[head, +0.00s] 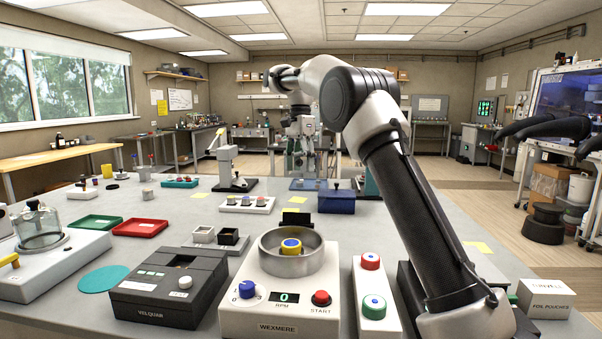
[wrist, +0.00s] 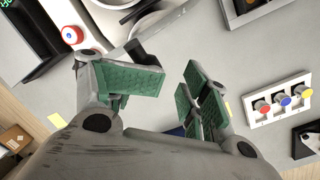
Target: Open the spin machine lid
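The spin machine (head: 262,311) is the white WEXMERE unit at the front middle in the head view, with an RPM display, a blue knob and a red START button. Its grey bowl (head: 318,262) shows a yellow and blue piece inside. I cannot make out a lid over the bowl; a dark block (head: 297,219) stands behind it. In the wrist view part of the bowl (wrist: 150,8) shows at the top edge. My gripper (wrist: 172,85) is open and empty, green pads apart. In the head view it hangs beyond and above the machine.
A two-button panel (head: 376,290) stands right of the machine, a black VELQUAR unit (head: 160,303) left. Behind are a blue box (head: 336,203) and a white strip of knobs (head: 246,204), also in the wrist view (wrist: 272,117). A glass-domed unit (head: 75,262) is far left.

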